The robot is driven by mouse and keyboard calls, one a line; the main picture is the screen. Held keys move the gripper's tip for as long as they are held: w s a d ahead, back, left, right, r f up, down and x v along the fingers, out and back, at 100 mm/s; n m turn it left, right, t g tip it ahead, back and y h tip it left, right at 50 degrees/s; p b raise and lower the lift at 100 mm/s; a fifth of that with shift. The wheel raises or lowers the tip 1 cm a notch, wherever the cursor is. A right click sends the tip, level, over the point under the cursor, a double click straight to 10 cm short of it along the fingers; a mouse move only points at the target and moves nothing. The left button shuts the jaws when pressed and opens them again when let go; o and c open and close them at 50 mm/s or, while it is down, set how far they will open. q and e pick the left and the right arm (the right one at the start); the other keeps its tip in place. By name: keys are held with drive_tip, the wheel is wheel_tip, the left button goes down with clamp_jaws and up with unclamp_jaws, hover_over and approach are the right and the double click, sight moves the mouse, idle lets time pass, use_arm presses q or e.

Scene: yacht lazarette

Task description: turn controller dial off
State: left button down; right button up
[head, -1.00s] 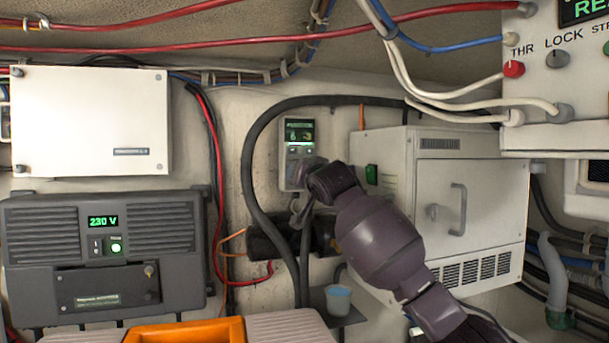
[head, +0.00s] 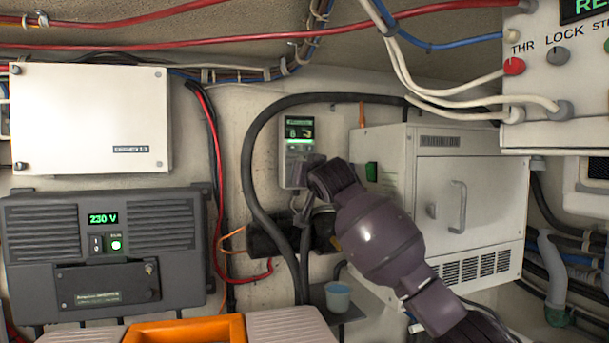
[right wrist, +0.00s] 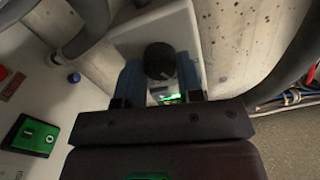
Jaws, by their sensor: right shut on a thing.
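The controller (head: 298,135) is a slim pale grey box on the back wall in the head view, with a lit green display at its top. Its dial (right wrist: 160,60) is a dark round knob, seen in the right wrist view; my own gripper hides it in the head view. My right gripper (right wrist: 160,78) is at the controller's front, its two bluish fingers on either side of the dial and shut on it. The dial's pointer setting cannot be read. My left gripper is not in view.
A white cabinet (head: 468,195) with a handle stands right of the controller, with a green switch (head: 371,172) on its side. A thick black hose (head: 247,165) loops close on the left. A pale blue cup (head: 338,297) sits on a small shelf below.

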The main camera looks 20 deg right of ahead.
drive_tip(key=n, duration=0.4)
drive_tip(key=shift+n, duration=1.9)
drive_tip(key=o, duration=0.9)
drive_tip(key=shift+o, duration=0.2)
drive_tip(key=shift+s, duration=0.15)
use_arm(q)
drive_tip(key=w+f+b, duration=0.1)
drive_tip(key=b, duration=0.2)
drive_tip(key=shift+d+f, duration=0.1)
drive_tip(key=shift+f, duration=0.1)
use_arm(e)
drive_tip(key=s, duration=1)
drive_tip(key=shift+s+d, duration=0.15)
drive_tip(key=shift+s, duration=0.15)
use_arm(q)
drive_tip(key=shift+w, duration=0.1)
